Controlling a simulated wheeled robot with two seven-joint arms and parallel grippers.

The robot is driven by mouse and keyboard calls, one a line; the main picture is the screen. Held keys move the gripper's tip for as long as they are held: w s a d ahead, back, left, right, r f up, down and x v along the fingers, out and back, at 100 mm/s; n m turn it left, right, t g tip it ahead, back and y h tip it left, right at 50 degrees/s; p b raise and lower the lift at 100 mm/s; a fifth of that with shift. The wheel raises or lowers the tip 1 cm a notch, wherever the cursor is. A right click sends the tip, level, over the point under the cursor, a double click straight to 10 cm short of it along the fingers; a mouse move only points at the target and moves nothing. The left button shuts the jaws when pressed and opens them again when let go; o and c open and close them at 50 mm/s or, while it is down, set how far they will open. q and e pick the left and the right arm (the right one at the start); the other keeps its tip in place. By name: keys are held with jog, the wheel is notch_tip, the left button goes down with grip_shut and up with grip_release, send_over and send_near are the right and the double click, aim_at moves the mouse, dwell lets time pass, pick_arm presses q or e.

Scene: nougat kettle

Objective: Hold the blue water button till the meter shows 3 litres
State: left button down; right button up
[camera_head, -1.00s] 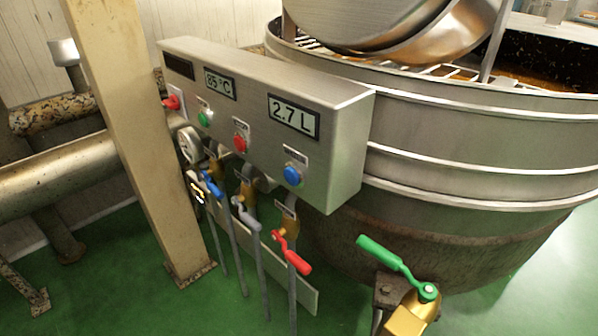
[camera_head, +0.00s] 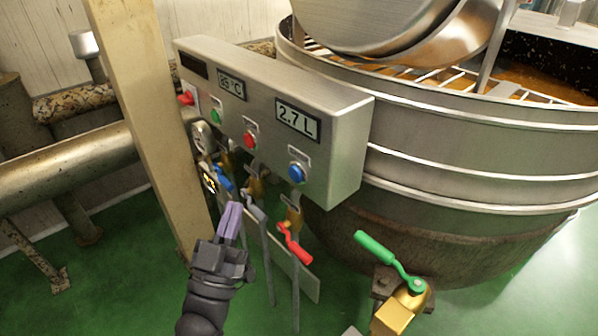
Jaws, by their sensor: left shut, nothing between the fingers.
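The blue water button (camera_head: 297,173) is on the front of the grey control box, at its right end. The meter (camera_head: 297,119) above it reads 2.7 L. My left gripper (camera_head: 232,211) is in view below the box, with its purple fingers together and nothing between them. It points up and is apart from the blue button, to its lower left. My right gripper is not in view.
A green button (camera_head: 215,116) and a red button (camera_head: 249,140) share the box front. Valve handles and pipes hang below it, including a red handle (camera_head: 294,244). A beige post (camera_head: 143,110) stands left. The large kettle (camera_head: 470,150) and a green-handled valve (camera_head: 392,262) are right.

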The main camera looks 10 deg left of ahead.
aim_at(295, 175)
pick_arm(q)
jog(key=shift+r, duration=0.1)
jog(key=w+d+b, duration=0.3)
jog(key=w+d, duration=0.2)
jog(key=w, duration=0.2)
jog(key=shift+d+b, duration=0.2)
jog(key=shift+b, duration=0.1)
dwell(0.6)
dwell(0.7)
dwell(0.7)
